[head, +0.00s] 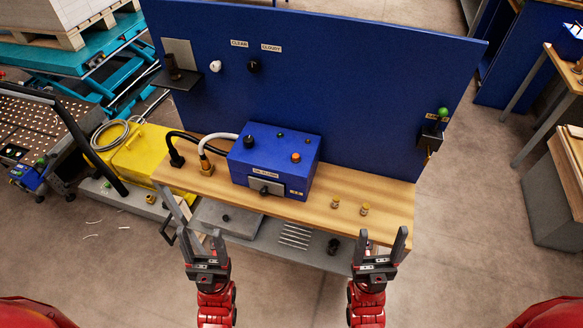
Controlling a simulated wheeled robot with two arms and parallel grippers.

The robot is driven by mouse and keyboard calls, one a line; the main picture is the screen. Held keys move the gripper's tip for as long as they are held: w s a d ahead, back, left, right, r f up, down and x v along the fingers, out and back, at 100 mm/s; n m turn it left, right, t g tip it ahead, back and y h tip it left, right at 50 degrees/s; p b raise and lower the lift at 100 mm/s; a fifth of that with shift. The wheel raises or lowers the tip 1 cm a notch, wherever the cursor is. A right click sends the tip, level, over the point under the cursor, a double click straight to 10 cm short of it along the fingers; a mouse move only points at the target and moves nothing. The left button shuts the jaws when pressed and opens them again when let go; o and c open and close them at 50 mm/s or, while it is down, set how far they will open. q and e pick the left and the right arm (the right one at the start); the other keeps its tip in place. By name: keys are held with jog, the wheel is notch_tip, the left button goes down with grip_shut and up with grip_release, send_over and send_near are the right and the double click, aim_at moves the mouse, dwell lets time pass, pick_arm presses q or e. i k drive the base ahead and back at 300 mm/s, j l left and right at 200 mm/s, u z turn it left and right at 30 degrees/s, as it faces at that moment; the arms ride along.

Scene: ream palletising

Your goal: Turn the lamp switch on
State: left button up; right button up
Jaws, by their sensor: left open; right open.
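No control in the head view is legibly marked as the lamp switch. A blue control box (273,163) stands on the wooden bench, with dark knobs, an orange button (296,157) and a grey plate on its front. A small dark fitting (432,134) with a green knob (443,112) sits at the right end of the upright blue panel; its details are too small to read. My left gripper (189,213) is open and empty at the bench's front left. My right gripper (382,232) is open and empty by the bench's front right edge. Neither touches a control.
The blue panel (340,80) rises behind the wooden bench (335,197), with white and black knobs near CLEAR and CLOUDY labels. Two small brass pieces (335,202) stand on the bench. Hoses and a yellow case (150,155) are at left. Open floor lies right.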

aim_at(216, 66)
jog(key=i+j+u, duration=0.1)
jog(key=j+u, duration=0.25)
jog(key=i+j+u, duration=0.1)
jog(key=j+u, duration=0.25)
jog(key=i+j+u, duration=0.15)
jog(key=u, duration=0.25)
jog(key=j, duration=0.1)
